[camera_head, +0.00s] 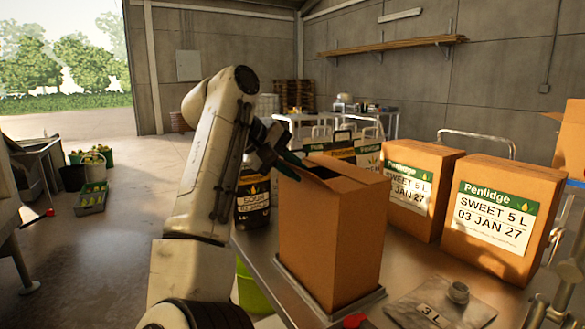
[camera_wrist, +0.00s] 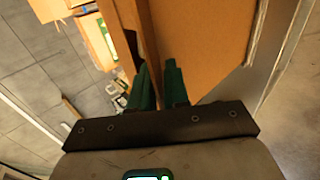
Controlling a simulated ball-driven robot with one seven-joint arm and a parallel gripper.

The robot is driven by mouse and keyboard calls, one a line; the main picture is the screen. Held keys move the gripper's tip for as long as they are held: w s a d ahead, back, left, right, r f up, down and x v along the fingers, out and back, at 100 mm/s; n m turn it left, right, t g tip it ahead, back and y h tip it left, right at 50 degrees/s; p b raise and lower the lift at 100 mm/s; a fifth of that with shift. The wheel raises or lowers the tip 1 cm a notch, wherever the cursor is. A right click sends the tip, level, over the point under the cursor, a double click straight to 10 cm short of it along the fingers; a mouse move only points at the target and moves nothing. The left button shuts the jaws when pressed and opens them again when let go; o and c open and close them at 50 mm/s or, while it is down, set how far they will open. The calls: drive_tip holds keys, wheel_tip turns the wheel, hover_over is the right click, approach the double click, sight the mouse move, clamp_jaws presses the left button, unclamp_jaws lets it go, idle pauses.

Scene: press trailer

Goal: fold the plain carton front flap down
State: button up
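The plain carton (camera_head: 332,245) is a tall brown box standing upright on a metal table. Part of its top is open, with a dark gap between flaps near its upper rim. A cardboard edge runs toward the gap between the fingertips. I cannot tell which flap it is or whether they touch.
Two labelled Penlidge cartons (camera_head: 505,217) (camera_head: 418,188) stand to the right of the plain carton. A dark labelled container (camera_head: 252,203) is behind my arm. A bag marked 3 L (camera_head: 440,308) with a spout lies in front on the metal table. A green bucket (camera_head: 252,290) is below.

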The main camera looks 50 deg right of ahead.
clamp_jaws()
drive_tip(key=shift+r, duration=0.15)
drive_tip(key=y+p, duration=0.1)
drive_tip(key=y, duration=0.1)
drive_tip(key=d+r+t+y+p, duration=0.1)
drive_tip(key=y+p, duration=0.1)
drive_tip(key=shift+s+d+r, duration=0.1)
drive_tip(key=shift+s+r, duration=0.05)
drive_tip(key=shift+r, duration=0.05)
drive_tip(key=y+p, duration=0.2)
drive_tip(key=d+t+y+p, duration=0.1)
drive_tip(key=shift+s+d+r+y+p, duration=0.15)
drive_tip(key=shift+r+y+p, duration=0.2)
drive_tip(key=shift+y+p, duration=0.05)
drive_tip(key=shift+s+d+f+t+y+p, duration=0.2)
drive_tip(key=shift+d+f+t+y+p, duration=0.35)
drive_tip(key=shift+y+p, duration=1.8)
drive_tip(key=shift+s+d+f+t+y+p, duration=0.3)
drive_tip(key=shift+d+t+y+p, duration=0.55)
drive_tip(key=shift+y+p, duration=1.45)
drive_tip(key=shift+s+d+f+t+y+p, duration=0.15)
drive_tip(key=shift+d+f+t+y+p, duration=0.4)
drive_tip(key=shift+y+p, duration=1.75)
drive_tip(key=shift+d+h+p, duration=0.15)
drive_tip(key=shift+h+p, duration=0.1)
drive_tip(key=shift+p, duration=0.1)
